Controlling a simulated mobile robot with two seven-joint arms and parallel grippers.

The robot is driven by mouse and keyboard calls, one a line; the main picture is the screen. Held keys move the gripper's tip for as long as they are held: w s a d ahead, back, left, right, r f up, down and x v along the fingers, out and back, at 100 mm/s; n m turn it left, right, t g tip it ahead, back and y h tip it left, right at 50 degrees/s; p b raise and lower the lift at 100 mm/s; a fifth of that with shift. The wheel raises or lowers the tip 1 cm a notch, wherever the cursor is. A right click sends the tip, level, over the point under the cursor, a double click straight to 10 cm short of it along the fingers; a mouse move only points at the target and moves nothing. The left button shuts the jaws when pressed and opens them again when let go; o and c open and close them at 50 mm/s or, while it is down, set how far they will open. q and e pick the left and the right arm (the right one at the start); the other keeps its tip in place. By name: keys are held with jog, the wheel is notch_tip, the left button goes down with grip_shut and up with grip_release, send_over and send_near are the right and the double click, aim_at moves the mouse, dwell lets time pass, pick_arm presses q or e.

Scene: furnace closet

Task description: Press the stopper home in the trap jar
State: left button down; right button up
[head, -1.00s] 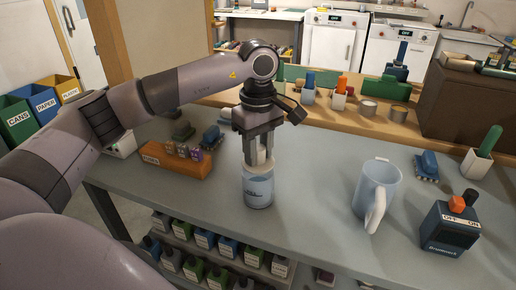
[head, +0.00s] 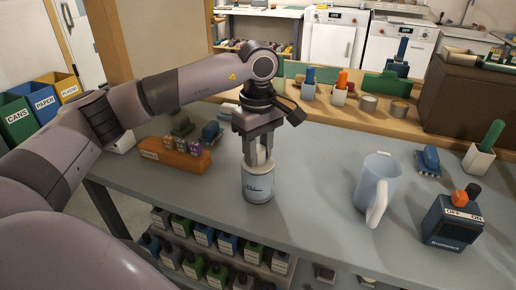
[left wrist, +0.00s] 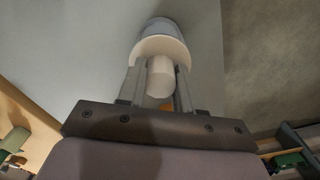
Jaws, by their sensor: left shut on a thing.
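The trap jar (head: 257,187) stands upright on the grey bench, a pale cylinder with a blue-marked label. My left gripper (head: 258,158) points straight down over it and is shut on the pale stopper (head: 259,152), at the jar's mouth. In the left wrist view the stopper's round white knob (left wrist: 160,80) is between the two fingers (left wrist: 160,88), with a wider white disc beyond it and the jar (left wrist: 163,27) behind. How deep the stopper sits is hidden. My right gripper is not in view.
A translucent jug (head: 376,185) and a dark switch box (head: 453,222) stand to the right. The bench's front edge is close; bottles fill a shelf below.

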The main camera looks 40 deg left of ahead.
pick_arm(q)
jog(key=shift+f, duration=0.3)
jog(key=c, duration=0.7)
grip_release()
jog(key=shift+r, duration=0.1)
jog(key=shift+r+p, duration=2.85)
jog(key=shift+r, duration=1.15)
jog(key=shift+f, duration=0.1)
